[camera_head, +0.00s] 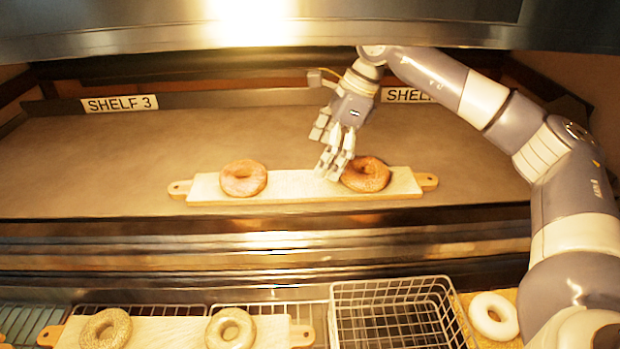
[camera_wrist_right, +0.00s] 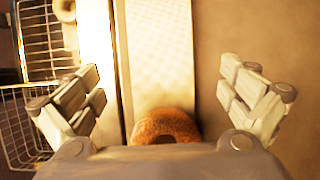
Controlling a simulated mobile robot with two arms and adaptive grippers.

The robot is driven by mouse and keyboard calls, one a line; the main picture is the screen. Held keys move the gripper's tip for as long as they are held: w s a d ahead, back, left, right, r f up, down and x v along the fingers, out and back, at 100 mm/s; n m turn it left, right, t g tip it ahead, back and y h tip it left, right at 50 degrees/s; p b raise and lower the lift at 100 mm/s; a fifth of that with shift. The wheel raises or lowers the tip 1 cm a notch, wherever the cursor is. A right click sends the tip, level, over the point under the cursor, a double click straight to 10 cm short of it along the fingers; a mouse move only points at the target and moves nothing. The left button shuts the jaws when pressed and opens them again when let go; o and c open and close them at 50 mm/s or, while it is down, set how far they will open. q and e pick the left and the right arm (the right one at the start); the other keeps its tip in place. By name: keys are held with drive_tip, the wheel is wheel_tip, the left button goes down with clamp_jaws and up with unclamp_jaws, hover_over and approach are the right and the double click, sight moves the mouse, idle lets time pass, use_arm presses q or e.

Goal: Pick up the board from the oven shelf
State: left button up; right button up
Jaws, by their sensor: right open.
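The board (camera_head: 300,185) is a pale wooden plank with a handle at each end, lying on the oven shelf (camera_head: 230,130). A brown bagel (camera_head: 243,178) sits on its left part and a darker bagel (camera_head: 366,174) on its right part. My right gripper (camera_head: 333,165) is over the board beside the right bagel, partly covering it. In the right wrist view the open fingers (camera_wrist_right: 165,95) stand on either side of the board (camera_wrist_right: 157,60), with the bagel (camera_wrist_right: 165,126) at the bottom; contact cannot be told. My left gripper is not in view.
The oven's metal front edge (camera_head: 270,240) runs below the shelf. In front are a second board (camera_head: 165,332) with two bagels, an empty wire basket (camera_head: 395,312) and a pale bagel (camera_head: 493,316). The shelf left of the board is clear. The oven hood hangs above.

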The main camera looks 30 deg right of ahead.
sight(304, 182)
drive_tip(key=shift+a+f, duration=0.35)
drive_tip(key=shift+f, duration=0.05)
drive_tip(key=shift+w+a+f, duration=0.1)
drive_tip(key=shift+f, duration=0.15)
drive_tip(key=shift+w+f+p, duration=0.1)
drive_tip(key=shift+f+p, duration=0.1)
drive_tip(key=shift+p, duration=0.2)
drive_tip(key=p+x, duration=0.2)
drive_tip(key=x, duration=0.2)
drive_tip(key=shift+w+a, duration=0.2)
drive_tip(key=shift+a+f+p, duration=0.1)
drive_tip(key=shift+f+p, duration=0.2)
drive_tip(key=shift+c, duration=0.8)
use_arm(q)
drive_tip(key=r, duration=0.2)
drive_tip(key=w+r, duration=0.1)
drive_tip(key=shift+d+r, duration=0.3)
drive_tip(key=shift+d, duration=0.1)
use_arm(e)
drive_tip(key=c, duration=1.3)
